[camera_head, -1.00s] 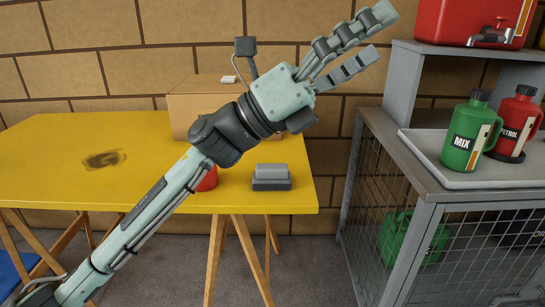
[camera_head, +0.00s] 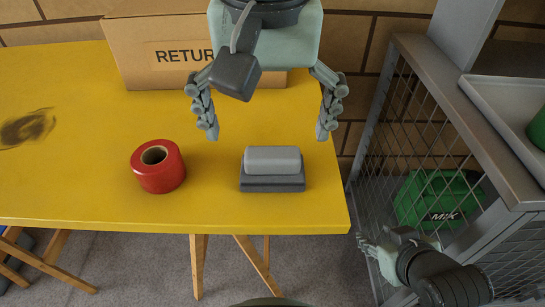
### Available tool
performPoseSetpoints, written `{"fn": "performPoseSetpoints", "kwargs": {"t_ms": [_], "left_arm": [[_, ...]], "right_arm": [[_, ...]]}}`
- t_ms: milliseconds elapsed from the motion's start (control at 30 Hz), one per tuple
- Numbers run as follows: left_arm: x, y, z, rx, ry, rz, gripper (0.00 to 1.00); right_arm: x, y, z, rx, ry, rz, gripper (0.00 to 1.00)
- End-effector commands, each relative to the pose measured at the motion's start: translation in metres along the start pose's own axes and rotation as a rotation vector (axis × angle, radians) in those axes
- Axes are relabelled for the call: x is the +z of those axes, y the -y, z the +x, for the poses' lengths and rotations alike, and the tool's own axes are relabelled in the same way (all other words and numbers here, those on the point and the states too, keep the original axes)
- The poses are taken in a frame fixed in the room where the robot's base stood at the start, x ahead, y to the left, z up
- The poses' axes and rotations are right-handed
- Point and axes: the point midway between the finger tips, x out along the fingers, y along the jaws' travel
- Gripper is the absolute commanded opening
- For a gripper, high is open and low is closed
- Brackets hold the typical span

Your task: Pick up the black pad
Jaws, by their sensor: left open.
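A dark grey to black pad (camera_head: 272,185) lies flat on the yellow table near its front right edge. A lighter grey block (camera_head: 272,159) rests on top of it, hiding most of its upper face. My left gripper (camera_head: 267,132) points down above the table, just behind the block and pad. Its fingers are spread wide to either side and hold nothing. My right gripper (camera_head: 374,245) is low at the right, off the table, in front of the wire cage; its fingers are small and partly turned away.
A red tape roll (camera_head: 158,168) stands left of the pad on the yellow table (camera_head: 80,185). A cardboard box (camera_head: 140,60) is at the back. A metal wire cage (camera_head: 450,130) stands to the right with a green can (camera_head: 437,198) inside. The table's front left is clear.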

Motion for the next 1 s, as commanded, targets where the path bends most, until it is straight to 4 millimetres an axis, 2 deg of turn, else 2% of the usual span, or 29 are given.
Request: {"fn": "performPoseSetpoints", "kwargs": {"t_ms": [300,433,633,1000], "left_arm": [[0.001,-0.005,0.045,0.001,0.004,-0.001,1.0],[0.001,-0.006,0.052,0.004,0.003,-0.001,1.0],[0.001,-0.006,0.052,0.004,0.003,-0.001,1.0],[0.001,-0.006,0.052,0.005,0.003,-0.001,0.55]], "right_arm": [[0.002,-0.001,0.0,0.002,0.008,0.0,0.4],[0.0,0.0,0.0,0.0,0.001,0.0,0.4],[0.0,0.0,0.0,0.0,0.001,0.0,0.4],[0.0,0.0,0.001,0.0,0.001,0.0,0.4]]}}
